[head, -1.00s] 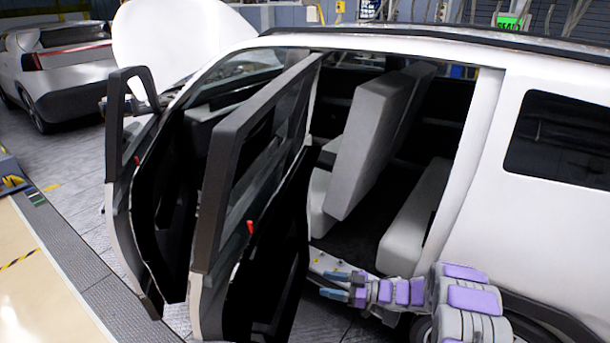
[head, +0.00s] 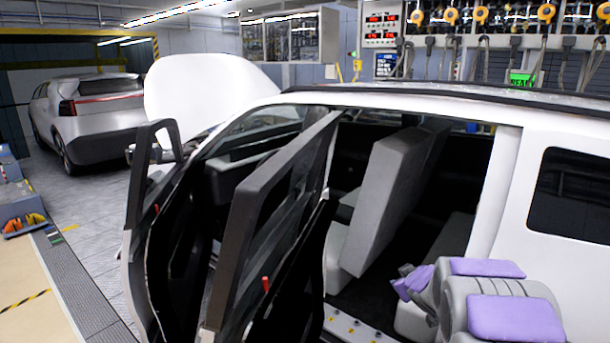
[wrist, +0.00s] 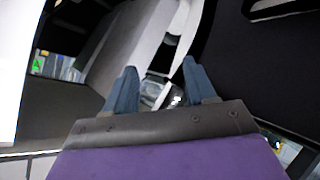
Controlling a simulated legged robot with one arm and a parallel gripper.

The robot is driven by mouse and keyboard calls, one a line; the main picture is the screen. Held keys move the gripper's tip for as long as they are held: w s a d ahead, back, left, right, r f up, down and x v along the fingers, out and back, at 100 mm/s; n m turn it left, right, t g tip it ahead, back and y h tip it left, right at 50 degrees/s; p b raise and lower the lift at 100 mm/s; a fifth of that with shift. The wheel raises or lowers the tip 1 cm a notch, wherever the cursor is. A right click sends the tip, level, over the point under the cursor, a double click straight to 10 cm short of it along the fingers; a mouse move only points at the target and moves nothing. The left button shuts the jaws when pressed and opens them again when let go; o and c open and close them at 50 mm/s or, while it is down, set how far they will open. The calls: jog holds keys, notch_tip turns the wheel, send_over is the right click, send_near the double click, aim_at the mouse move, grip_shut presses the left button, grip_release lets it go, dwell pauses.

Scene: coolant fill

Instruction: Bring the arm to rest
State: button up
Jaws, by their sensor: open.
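My arm (head: 500,300) shows at the lower right of the head view, grey with purple pads, folded beside the white car's rear door opening. Beyond the fingers lie a pale seat-like panel and dark surfaces, blurred.
The white car (head: 505,190) has its front door (head: 150,215) and rear door (head: 265,215) open on the left. Grey seats (head: 385,200) fill the cabin. Its white hood (head: 205,92) is raised. Another car (head: 95,115) stands at the back left. Grey floor lies between.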

jog(key=s+d+r+m+g+h, duration=0.1)
jog(key=s+r+m+g+h, duration=0.2)
jog(key=s, duration=0.7)
jog(key=s+a+m+g+y, duration=0.1)
jog(key=s+a+g, duration=0.2)
jog(key=s, duration=1.1)
jog(key=s+a+g+y, duration=0.1)
jog(key=s+a+g, duration=0.2)
jog(key=s, duration=1)
jog(key=s+a+f+m+g+y, duration=0.1)
jog(key=s+a+g, duration=0.2)
jog(key=s+a, duration=0.5)
jog(key=s, duration=0.6)
jog(key=shift+s+a+m+g+y, duration=0.3)
jog(key=shift+s+g+y, duration=0.05)
jog(key=shift+g+y, duration=0.05)
